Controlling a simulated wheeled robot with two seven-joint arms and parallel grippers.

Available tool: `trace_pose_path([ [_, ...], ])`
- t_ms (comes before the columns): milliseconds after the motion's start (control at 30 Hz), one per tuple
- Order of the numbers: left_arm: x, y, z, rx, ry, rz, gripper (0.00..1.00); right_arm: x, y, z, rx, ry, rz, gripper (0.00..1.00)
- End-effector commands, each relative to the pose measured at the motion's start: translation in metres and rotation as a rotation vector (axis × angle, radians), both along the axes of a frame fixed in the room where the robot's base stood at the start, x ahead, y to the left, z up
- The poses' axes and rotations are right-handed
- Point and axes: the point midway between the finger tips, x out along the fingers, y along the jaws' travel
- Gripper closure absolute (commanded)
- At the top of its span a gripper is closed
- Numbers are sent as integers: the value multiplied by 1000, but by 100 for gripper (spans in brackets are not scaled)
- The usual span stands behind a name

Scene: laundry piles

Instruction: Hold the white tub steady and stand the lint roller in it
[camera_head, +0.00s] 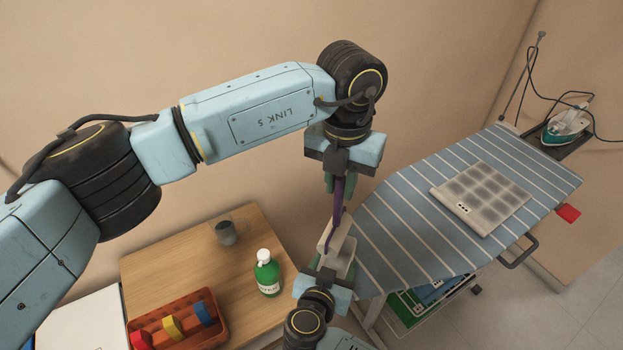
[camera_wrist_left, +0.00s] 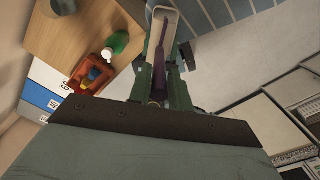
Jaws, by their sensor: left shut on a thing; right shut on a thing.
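The purple lint roller (camera_head: 338,200) hangs roughly upright from my left gripper (camera_head: 339,184), which is shut on it. In the left wrist view the roller (camera_wrist_left: 159,72) runs between the fingers of my left gripper (camera_wrist_left: 161,80). The white tub (camera_head: 347,246) is below it, tilted in the picture, and my right gripper (camera_head: 326,268) is shut on it. In the left wrist view the thin end of the roller overlaps the mouth of the tub (camera_wrist_left: 176,14). I cannot tell how deep that end sits inside.
A wooden table (camera_head: 185,255) at lower left carries a green bottle (camera_head: 267,275), a grey mug (camera_head: 226,233) and an orange caddy (camera_head: 190,338) with coloured things. A striped ironing board (camera_head: 400,230) at right bears a folded checked cloth (camera_head: 480,197) and an iron (camera_head: 566,127).

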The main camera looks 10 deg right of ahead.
Motion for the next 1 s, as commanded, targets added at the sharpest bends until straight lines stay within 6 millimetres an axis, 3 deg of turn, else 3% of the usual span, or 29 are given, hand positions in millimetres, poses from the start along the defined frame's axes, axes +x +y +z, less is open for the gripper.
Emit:
trace_pose_path([
  [333, -4, -9, -6, 3, -2, 81, 100, 0, 0, 0, 0, 0, 0, 63],
  [1000, -4, -9, -59, 3, -2, 78, 100, 0, 0, 0, 0, 0, 0, 63],
])
